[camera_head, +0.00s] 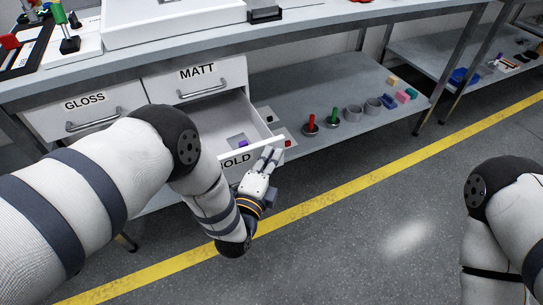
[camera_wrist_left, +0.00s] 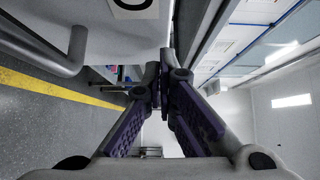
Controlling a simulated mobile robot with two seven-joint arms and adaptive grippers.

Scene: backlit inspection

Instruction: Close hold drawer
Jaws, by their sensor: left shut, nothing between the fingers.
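The HOLD drawer (camera_head: 234,162) is pulled out below the MATT drawer (camera_head: 195,80). Its label is partly hidden by my left arm, and a small purple item (camera_head: 243,142) lies inside. My left gripper (camera_head: 271,155) is shut and empty at the right end of the drawer's front; I cannot tell whether it touches. In the left wrist view, its fingers (camera_wrist_left: 160,82) are together beside a pale front panel (camera_wrist_left: 125,45) with a grey bar handle (camera_wrist_left: 70,52). My right arm shows at the right edge, but its gripper is out of view.
The closed GLOSS drawer (camera_head: 85,110) is left of MATT. The lower shelf (camera_head: 290,85) holds red and green pegged parts (camera_head: 311,124), grey rings (camera_head: 353,113) and coloured blocks (camera_head: 402,96). The floor in front, with its yellow line (camera_head: 350,188), is clear.

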